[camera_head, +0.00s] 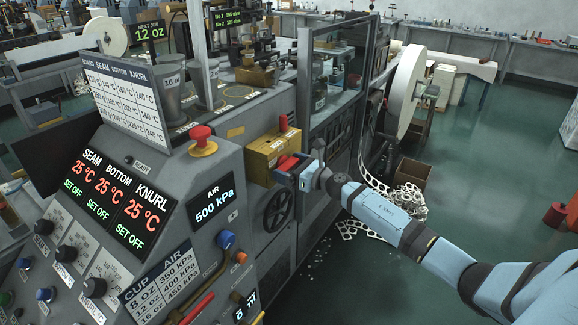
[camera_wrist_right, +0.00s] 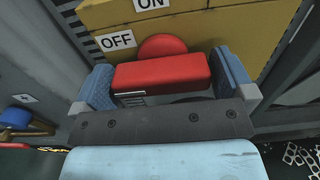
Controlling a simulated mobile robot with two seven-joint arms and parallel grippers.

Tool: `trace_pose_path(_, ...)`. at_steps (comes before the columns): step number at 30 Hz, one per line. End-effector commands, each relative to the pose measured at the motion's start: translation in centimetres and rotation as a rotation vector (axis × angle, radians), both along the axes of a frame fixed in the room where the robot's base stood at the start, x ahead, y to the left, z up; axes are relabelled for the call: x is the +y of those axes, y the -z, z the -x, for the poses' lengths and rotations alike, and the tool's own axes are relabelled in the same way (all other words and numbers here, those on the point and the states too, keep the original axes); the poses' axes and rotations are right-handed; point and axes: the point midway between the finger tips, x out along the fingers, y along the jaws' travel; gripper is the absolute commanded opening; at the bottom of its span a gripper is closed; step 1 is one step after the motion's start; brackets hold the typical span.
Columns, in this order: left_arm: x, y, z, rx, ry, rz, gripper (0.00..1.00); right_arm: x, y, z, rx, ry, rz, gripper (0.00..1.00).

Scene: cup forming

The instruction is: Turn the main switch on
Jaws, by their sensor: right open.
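The main switch is a yellow box (camera_head: 262,158) on the side of the grey machine. Its red handle (camera_head: 287,163) shows at the front of the box. In the right wrist view the red handle (camera_wrist_right: 162,73) lies between my two blue fingers, with a round red hub (camera_wrist_right: 162,46) behind it. An OFF label (camera_wrist_right: 118,40) is beside the hub, and an ON label (camera_wrist_right: 152,3) is above it, cut by the frame edge. My right gripper (camera_head: 290,176) is open around the handle; I cannot tell whether the fingers touch it. My left gripper is out of view.
A red mushroom button (camera_head: 201,136) sits on the console left of the switch. The panel reads SET OFF (camera_head: 115,226) under the temperatures and an air display (camera_head: 212,205) reads 500 kPa. A black handwheel (camera_head: 278,210) is below the box. Floor at right is mostly clear.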

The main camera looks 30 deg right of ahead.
Motion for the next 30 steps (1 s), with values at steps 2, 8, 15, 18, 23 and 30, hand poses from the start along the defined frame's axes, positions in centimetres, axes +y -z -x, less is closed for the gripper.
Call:
trace_pose_path(2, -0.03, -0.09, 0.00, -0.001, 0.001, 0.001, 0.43, 0.10, -0.01, -0.20, 0.000, 0.000, 0.000, 1.00)
trace_pose_path(8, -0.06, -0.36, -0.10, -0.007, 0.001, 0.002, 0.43, 0.12, 0.01, -0.21, 0.000, 0.000, 0.000, 1.00)
trace_pose_path(15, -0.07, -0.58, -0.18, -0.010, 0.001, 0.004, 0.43, 0.10, 0.00, -0.20, 0.000, 0.000, -0.001, 0.68)
trace_pose_path(18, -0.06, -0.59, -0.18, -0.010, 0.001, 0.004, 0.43, 0.10, -0.01, -0.19, 0.002, 0.000, -0.004, 0.68)
trace_pose_path(23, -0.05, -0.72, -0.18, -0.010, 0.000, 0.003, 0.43, 0.09, -0.06, -0.19, 0.013, 0.000, -0.030, 0.68)
trace_pose_path(30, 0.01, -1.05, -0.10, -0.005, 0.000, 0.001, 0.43, 0.06, -0.20, -0.20, 0.062, 0.001, -0.150, 0.68)
